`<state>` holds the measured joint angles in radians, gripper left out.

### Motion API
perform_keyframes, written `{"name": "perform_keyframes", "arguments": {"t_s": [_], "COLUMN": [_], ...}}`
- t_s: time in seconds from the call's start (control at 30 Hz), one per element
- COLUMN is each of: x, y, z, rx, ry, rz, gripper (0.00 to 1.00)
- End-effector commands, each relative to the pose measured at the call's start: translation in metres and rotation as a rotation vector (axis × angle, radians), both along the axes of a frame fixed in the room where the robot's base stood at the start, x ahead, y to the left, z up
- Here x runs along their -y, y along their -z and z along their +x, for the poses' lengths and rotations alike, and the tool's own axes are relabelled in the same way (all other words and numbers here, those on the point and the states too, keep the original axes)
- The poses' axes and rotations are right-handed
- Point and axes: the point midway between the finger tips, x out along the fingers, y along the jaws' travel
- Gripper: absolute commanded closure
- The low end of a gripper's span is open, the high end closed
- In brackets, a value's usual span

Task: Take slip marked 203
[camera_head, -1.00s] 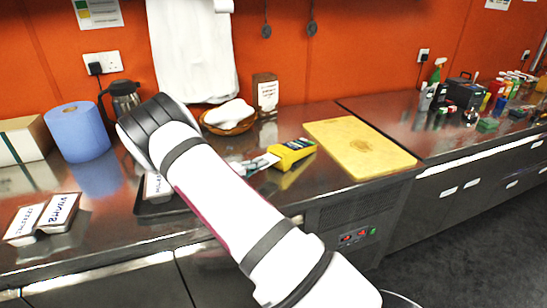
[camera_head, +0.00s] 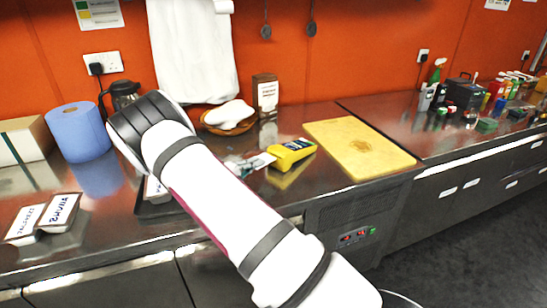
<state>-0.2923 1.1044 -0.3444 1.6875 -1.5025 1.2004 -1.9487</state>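No slip with a readable 203 shows. Pale slips or packets (camera_head: 256,162) lie on the steel counter beside a yellow box (camera_head: 291,153); I cannot read any number on them. A white lettered piece (camera_head: 154,189) stands at a dark tray (camera_head: 158,209), mostly hidden behind my arm. My arm crosses the middle of the view, with its dark joint over the counter. My gripper is not in view, so whether it holds anything cannot be seen.
Two white lettered blocks (camera_head: 60,212) sit at the counter's left front. A blue paper roll (camera_head: 79,132), a flask (camera_head: 122,95), a basket with white cloth (camera_head: 229,117) and a brown box (camera_head: 265,95) stand behind. A yellow board (camera_head: 360,147) lies right.

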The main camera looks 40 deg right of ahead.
Motion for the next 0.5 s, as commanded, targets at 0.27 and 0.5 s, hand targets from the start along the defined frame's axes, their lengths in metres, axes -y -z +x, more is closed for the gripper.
{"name": "perform_keyframes", "arguments": {"t_s": [0.27,0.5], "x": [-0.007,-0.014], "y": [-0.021,-0.036], "z": [-0.002,-0.003], "rx": [0.002,0.001], "ry": [0.000,-0.001], "rz": [0.000,0.000], "gripper": [1.00,1.00]}}
